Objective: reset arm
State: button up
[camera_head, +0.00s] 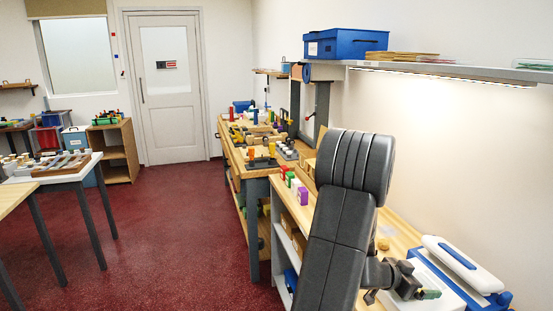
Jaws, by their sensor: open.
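My arm rises through the lower right of the head view as thick dark grey links. My gripper (428,294) is at the lower right, beyond the arm, in front of a white and blue device on the counter. Its jaws are small in the picture and stand apart, with a small green and tan patch by the tips. I cannot tell whether that patch is part of the jaws or something behind them. No object is clearly held. Part of the counter is hidden behind my arm.
The wooden counter (401,240) runs along the right wall, with the white and blue device (462,262) close to my gripper. A shelf (450,70) with a blue box (345,43) hangs above. A cluttered workbench (235,165) stands beyond. Red floor (165,240) is clear at left.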

jog(key=shift+a+r, duration=0.15)
jog(key=v, duration=1.3)
jog(key=shift+a+p, duration=0.3)
jog(key=shift+a, duration=0.05)
